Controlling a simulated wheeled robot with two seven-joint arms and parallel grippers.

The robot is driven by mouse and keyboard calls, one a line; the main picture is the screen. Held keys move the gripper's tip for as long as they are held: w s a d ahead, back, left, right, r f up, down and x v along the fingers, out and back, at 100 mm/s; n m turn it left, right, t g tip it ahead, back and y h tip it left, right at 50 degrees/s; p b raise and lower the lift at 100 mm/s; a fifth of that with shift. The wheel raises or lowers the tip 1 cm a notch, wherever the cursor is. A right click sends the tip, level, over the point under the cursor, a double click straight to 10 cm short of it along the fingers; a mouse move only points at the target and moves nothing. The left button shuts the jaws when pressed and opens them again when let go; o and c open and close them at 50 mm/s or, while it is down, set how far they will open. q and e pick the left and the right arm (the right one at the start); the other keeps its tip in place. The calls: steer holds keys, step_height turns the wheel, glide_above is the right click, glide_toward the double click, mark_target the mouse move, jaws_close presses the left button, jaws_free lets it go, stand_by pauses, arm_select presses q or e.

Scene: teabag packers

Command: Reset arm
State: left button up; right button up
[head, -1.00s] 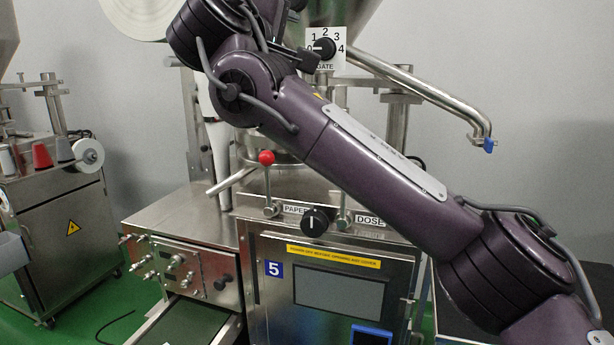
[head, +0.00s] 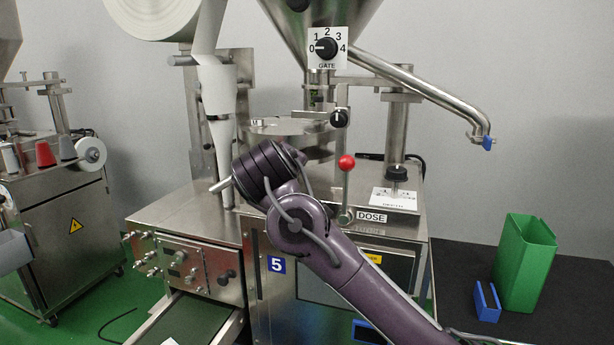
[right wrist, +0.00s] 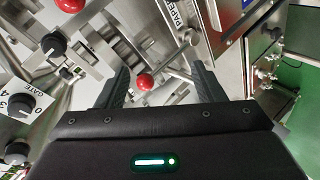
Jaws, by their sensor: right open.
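My right arm comes in from the lower right in the head view and stands in front of the steel machine numbered 5 (head: 150,213). Its gripper is hidden behind the arm links there. In the right wrist view my right gripper (right wrist: 160,68) is open, its two dark fingers well apart and nothing held between them. A red ball knob (right wrist: 145,82) shows beyond and between the fingers; I cannot tell how far off it is. My left gripper is not in view.
The red-topped DOSE lever (head: 346,162) stands upright beside my arm. Above are the GATE dial (head: 326,47), the steel funnel (head: 320,14) and a bent spout pipe (head: 430,92). A green bin (head: 524,262) and small blue holder (head: 487,301) stand on the black surface at right.

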steer(key=s+d+f+m+g+y, duration=0.1)
steer(key=s+d+f+g, duration=0.2)
steer(key=f, duration=0.6)
steer(key=s+d+f+m, duration=0.2)
steer(key=s+d+f, duration=0.15)
steer(key=f, duration=0.55)
steer(key=s+d+f+m+g+y, duration=0.1)
steer(key=s+d+f+g, duration=0.15)
steer(key=s+f, duration=0.4)
steer(key=s+d+f+m+g, duration=0.1)
steer(key=s+d+f+m, duration=0.1)
steer(key=s+d+f, duration=0.4)
steer(key=s+d+f+m+g+h, duration=0.1)
steer(key=s+d+f+m+g, duration=0.2)
steer(key=s, duration=0.6)
steer(key=s+d+f, duration=0.5)
steer(key=s+d, duration=0.1)
steer(key=s, duration=0.1)
step_height(320, 180, down, 26)
steer(key=g+p, duration=0.1)
steer(key=p, duration=0.2)
steer(key=s+d+f+g+p, duration=0.1)
steer(key=s+d+f, duration=0.2)
steer(key=s+f, duration=1.4)
steer(key=s, duration=0.4)
steer(key=shift+d+f+p, duration=0.15)
steer(key=shift+f+p, duration=0.2)
